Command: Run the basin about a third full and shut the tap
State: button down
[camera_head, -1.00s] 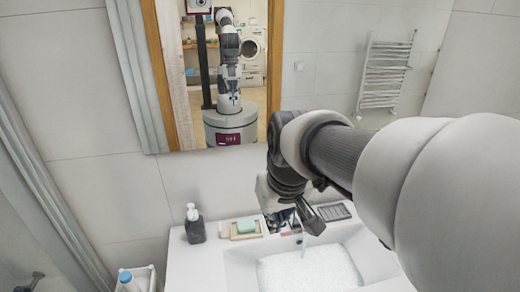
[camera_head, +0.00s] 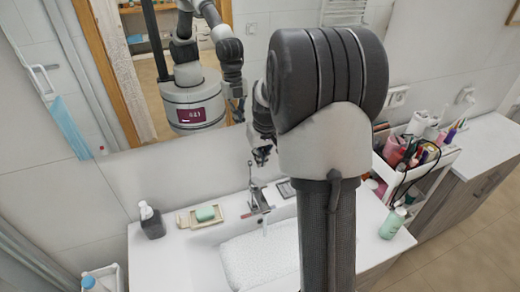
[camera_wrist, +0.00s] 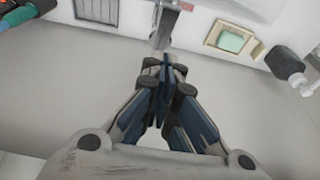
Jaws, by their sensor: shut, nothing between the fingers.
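The white basin (camera_head: 205,272) is set in the counter, and its right side is hidden behind my arm. A pale, rippled water surface (camera_head: 258,262) covers its floor; I cannot tell its depth. The metal tap (camera_head: 257,200) stands at the back of the basin, and a thin stream of water (camera_head: 265,228) falls from its spout. My gripper (camera_head: 262,156) is shut and empty, above and behind the tap, apart from it in the head view. In the wrist view its closed fingers (camera_wrist: 165,68) point toward the tap (camera_wrist: 167,25).
A green soap on a dish (camera_head: 201,217) and a dark pump bottle (camera_head: 151,222) stand left of the tap. The mirror (camera_head: 180,75) and wall are close behind my gripper.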

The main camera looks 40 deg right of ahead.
aim_at(260, 182)
jog(key=x, duration=0.4)
jog(key=shift+s+a+f, duration=0.2)
jog(key=shift+s+f, duration=0.55)
jog(key=shift+f, duration=0.2)
jog(key=shift+s+f+b, duration=0.3)
jog(key=shift+f, duration=0.2)
